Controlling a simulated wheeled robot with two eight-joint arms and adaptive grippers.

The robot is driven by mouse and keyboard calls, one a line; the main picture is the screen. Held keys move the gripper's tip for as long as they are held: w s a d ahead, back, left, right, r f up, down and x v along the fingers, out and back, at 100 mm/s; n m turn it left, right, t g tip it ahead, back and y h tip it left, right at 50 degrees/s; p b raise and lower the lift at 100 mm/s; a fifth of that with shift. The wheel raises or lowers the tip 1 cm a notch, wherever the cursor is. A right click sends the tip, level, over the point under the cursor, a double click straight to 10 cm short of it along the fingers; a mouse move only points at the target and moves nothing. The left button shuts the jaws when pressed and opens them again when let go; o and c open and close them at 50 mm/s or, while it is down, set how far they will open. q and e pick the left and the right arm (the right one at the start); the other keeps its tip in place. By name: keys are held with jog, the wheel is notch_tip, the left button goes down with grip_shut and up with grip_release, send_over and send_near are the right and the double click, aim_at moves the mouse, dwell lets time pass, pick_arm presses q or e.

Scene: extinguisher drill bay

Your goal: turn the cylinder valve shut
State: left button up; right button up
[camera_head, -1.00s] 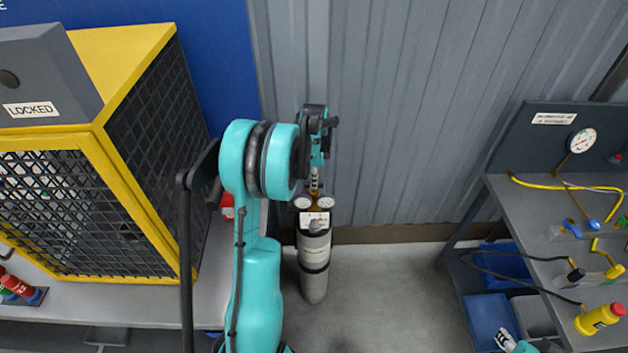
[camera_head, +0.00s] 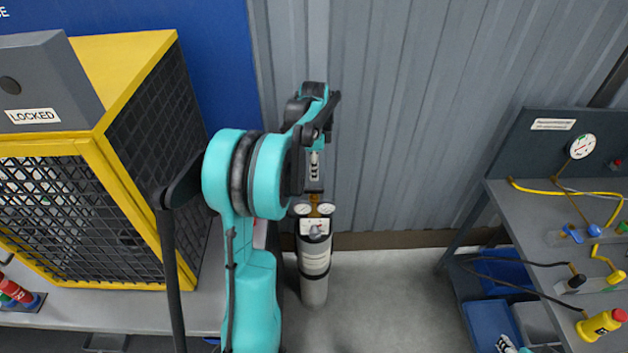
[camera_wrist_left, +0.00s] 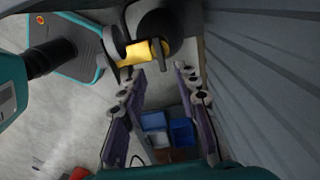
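The grey gas cylinder (camera_head: 315,288) stands upright on the floor against the corrugated wall, with two round gauges and a label near its top. The brass valve (camera_head: 314,206) on top shows partly in the head view. Its yellow body (camera_wrist_left: 140,52) also shows in the left wrist view, with dark round parts beside it. My left gripper (camera_head: 314,182) is above the cylinder top. In the wrist view its fingers (camera_wrist_left: 160,74) are spread, with nothing held between them, and their tips are close to the valve.
A yellow mesh cage (camera_head: 145,278) with a LOCKED sign stands on a bench at left. The floor between is clear.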

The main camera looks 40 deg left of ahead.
pick_arm(q)
jog(key=shift+r, duration=1.9)
jog(key=shift+d, duration=0.1)
jog(key=s+d+r+n+t, duration=0.2)
jog(key=s+d+r+n, duration=0.1)
jog(key=d, duration=0.7)
jog(key=s+d+f+n+t+b, duration=0.1)
jog(key=s+d+f+n+t, duration=0.1)
jog(key=s+d, duration=0.5)
jog(key=s+d+f+n+t+b, duration=0.1)
jog(key=s+d+n, duration=0.4)
jog(key=d, duration=0.5)
jog(key=shift+s+f+t, duration=0.75)
jog(key=shift+s+t, duration=0.35)
jog(key=shift+s, duration=0.05)
